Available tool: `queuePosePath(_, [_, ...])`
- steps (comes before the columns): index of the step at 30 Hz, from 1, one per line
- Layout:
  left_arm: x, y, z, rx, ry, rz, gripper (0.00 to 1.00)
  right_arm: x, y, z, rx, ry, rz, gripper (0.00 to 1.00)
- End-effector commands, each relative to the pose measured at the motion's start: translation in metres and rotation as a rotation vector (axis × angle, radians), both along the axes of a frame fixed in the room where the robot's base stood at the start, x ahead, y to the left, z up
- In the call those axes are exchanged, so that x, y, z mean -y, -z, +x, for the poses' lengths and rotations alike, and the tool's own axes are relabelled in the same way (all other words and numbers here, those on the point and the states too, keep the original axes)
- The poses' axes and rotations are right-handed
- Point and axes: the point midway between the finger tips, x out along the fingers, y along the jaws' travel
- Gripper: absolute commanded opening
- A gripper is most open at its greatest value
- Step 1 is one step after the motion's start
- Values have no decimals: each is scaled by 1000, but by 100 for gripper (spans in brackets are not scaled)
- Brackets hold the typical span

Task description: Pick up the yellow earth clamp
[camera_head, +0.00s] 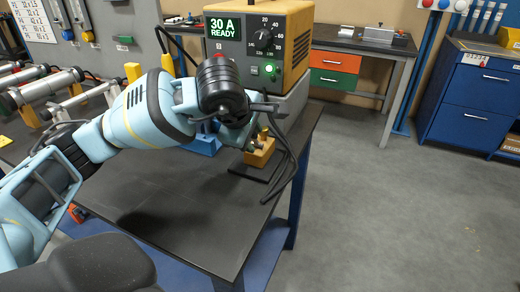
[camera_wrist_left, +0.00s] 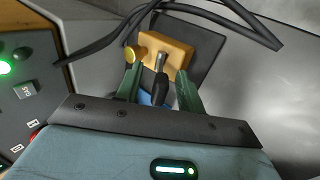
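The yellow earth clamp (camera_head: 261,153) sits on a dark plate near the right edge of the black table, below the power unit. In the left wrist view the clamp (camera_wrist_left: 178,49) is a yellow block with a round yellow knob, and a metal pin with a black grip shows in front of it. My left gripper (camera_wrist_left: 160,78) is open, its two green fingers apart on either side of the pin and black grip. The fingertips are close to the block; whether they touch it I cannot tell. In the head view my left wrist partly hides the gripper (camera_head: 255,122). My right gripper is not in view.
The yellow power unit (camera_head: 255,45) with a lit green display stands just behind the clamp. Black cables (camera_head: 289,155) loop close beside the clamp and gripper. A blue object (camera_head: 204,143) stands left of it. The front of the black table (camera_head: 200,220) is clear.

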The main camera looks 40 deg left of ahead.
Motion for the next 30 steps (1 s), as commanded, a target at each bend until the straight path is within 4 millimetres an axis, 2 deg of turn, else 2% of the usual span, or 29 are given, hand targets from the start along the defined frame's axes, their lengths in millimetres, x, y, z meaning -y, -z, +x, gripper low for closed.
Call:
queuePosePath(1, [0, 0, 0, 0, 0, 0, 38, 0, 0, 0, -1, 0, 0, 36])
queuePosePath(10, [0, 0, 0, 0, 1, -1, 0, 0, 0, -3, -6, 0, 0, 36])
queuePosePath(30, [0, -1, 0, 1, 1, -1, 0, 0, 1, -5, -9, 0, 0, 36])
